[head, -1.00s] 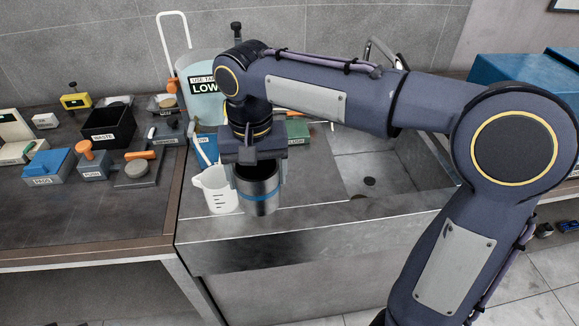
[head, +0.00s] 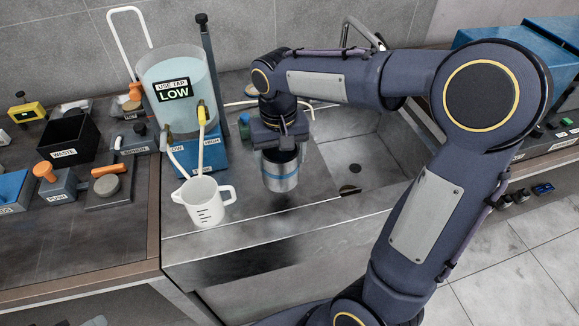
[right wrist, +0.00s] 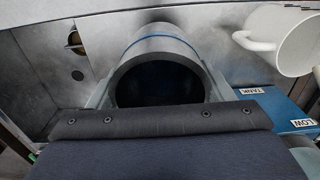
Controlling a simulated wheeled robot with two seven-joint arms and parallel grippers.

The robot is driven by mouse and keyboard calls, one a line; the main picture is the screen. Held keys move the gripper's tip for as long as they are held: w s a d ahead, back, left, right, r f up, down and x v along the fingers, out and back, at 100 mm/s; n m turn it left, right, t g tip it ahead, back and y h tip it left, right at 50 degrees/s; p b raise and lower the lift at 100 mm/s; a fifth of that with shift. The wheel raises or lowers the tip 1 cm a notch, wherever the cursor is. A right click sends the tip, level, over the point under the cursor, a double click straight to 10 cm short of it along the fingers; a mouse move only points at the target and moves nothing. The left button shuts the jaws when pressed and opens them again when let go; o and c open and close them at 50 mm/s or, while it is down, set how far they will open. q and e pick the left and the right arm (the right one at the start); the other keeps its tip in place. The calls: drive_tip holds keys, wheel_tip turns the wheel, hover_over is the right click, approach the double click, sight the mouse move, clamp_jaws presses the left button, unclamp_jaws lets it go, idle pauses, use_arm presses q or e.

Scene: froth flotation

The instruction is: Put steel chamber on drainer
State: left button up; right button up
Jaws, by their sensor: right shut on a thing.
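The steel chamber (head: 281,172), a metal cylinder with a blue band, is in my right gripper (head: 280,155) in the head view. The gripper is shut on its upper part from above. The chamber is upright over the steel counter between the white jug and the sink; I cannot tell whether its base touches. In the right wrist view the chamber (right wrist: 158,62) shows its dark open mouth between the fingers (right wrist: 158,95). I cannot pick out a drainer for certain; a flat grey panel (head: 315,180) lies beside the sink. My left gripper is not in view.
A white jug (head: 202,201) stands left of the chamber, before a clear tank (head: 180,95) marked LOW on a blue base. The sink basin (head: 365,160) with a drain hole is to the right. A black WASTE bin (head: 68,138) and small blocks stand on the left table.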

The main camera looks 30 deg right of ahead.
drive_tip(key=shift+d+f, duration=0.4)
drive_tip(key=shift+f, duration=0.6)
drive_tip(key=shift+d+f, duration=0.45)
drive_tip(key=shift+f, duration=0.55)
drive_tip(key=shift+d+f, duration=0.4)
drive_tip(key=shift+f, duration=0.6)
drive_tip(key=shift+w+f, duration=0.1)
drive_tip(key=shift+f, duration=0.1)
drive_tip(key=o, duration=1.5)
drive_tip(key=shift+o, duration=0.2)
